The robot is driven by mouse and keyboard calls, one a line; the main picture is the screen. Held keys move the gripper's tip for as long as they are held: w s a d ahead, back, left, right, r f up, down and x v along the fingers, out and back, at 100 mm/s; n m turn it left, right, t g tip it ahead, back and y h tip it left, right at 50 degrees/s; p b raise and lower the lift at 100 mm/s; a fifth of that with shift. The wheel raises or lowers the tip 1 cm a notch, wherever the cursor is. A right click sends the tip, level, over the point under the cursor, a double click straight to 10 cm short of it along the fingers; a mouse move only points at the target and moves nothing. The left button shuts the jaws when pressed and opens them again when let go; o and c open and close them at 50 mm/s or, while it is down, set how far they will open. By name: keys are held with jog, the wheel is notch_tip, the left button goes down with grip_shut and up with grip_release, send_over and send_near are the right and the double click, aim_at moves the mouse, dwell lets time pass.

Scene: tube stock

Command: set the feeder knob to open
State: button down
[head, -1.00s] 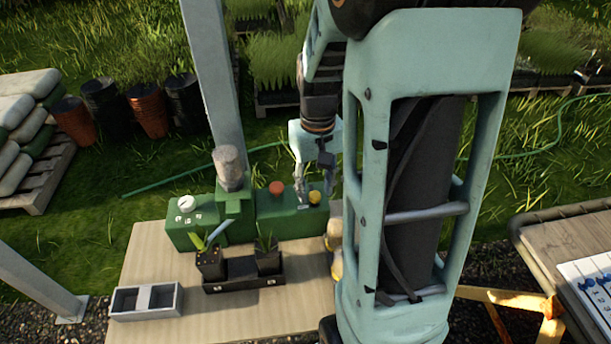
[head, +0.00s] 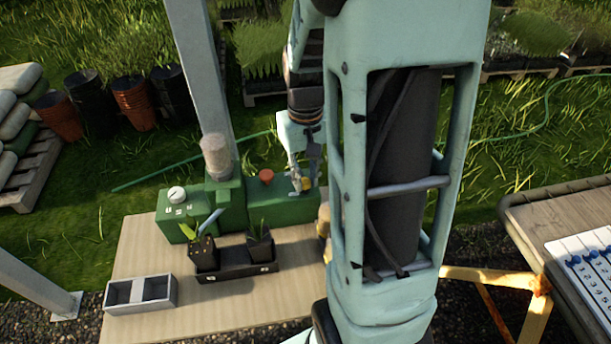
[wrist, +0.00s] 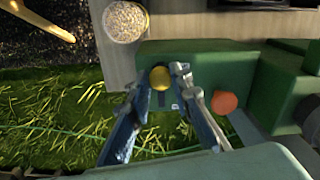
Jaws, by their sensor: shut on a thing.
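A yellow knob (head: 307,184) sits on the right end of the green machine (head: 228,207); it also shows in the wrist view (wrist: 160,78). My gripper (head: 301,186) is shut on this knob, its fingertips on either side in the wrist view (wrist: 166,76). A dark slot and a small pale letter mark lie on the housing by the knob. A white dial (head: 176,192) with small pale labels is at the machine's left end. The frames do not name which is the feeder knob, and the yellow knob's setting cannot be read.
A red button (head: 267,176) is close beside my gripper. A clear hopper (head: 216,158) stands on the machine. A black tray (head: 235,272) with potted seedlings and a grey two-bay box (head: 140,291) are in front. A round container of pale grains (wrist: 126,22) shows in the wrist view.

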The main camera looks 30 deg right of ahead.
jog(key=shift+w+d+r, duration=0.1)
jog(key=shift+w+d, duration=0.15)
jog(key=shift+w, duration=0.55)
jog(key=shift+w+d+f, duration=0.1)
jog(key=shift+w+d, duration=0.1)
jog(key=shift+w, duration=0.6)
jog(key=shift+w+d+r, duration=0.1)
jog(key=shift+w+d, duration=0.15)
jog(key=shift+w, duration=0.55)
jog(key=c, duration=1.8)
grip_release()
jog(key=shift+o, duration=0.3)
notch_tip(320, 180, up, 12)
